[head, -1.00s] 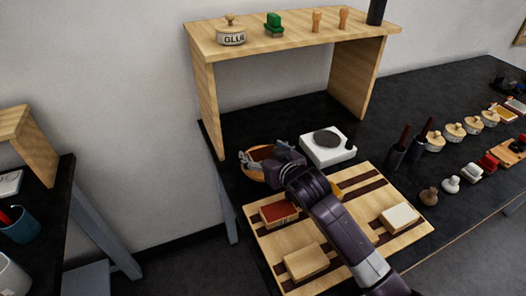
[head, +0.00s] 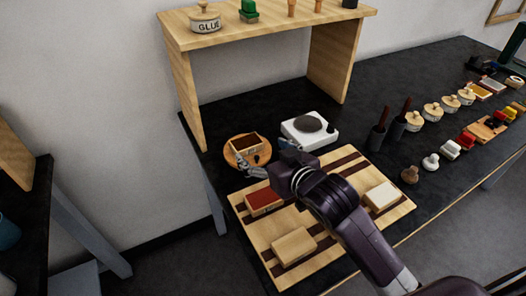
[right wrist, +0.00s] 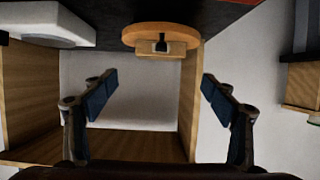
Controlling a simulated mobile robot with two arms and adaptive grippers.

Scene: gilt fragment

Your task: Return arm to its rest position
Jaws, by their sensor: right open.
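My right gripper (head: 266,160) is open and empty in the head view, in front of and right of a round wooden board (head: 233,160). A small wooden box with a dark brown top (head: 246,146) stands on that board. In the right wrist view my right gripper's blue-padded fingers (right wrist: 158,98) are spread wide with nothing between them. The round board (right wrist: 160,33) shows beyond them, in a picture that looks upside down. My right arm reaches in from the lower right of the head view, over the striped board. My left gripper is not in view.
A striped wooden board (head: 330,225) with several blocks lies below my arm. A white scale (head: 310,140) stands behind my gripper. A wooden shelf (head: 180,85) rises at the back. Two dark holders (head: 396,130), lidded pots and stamps fill the right. Dark tabletop shows between them.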

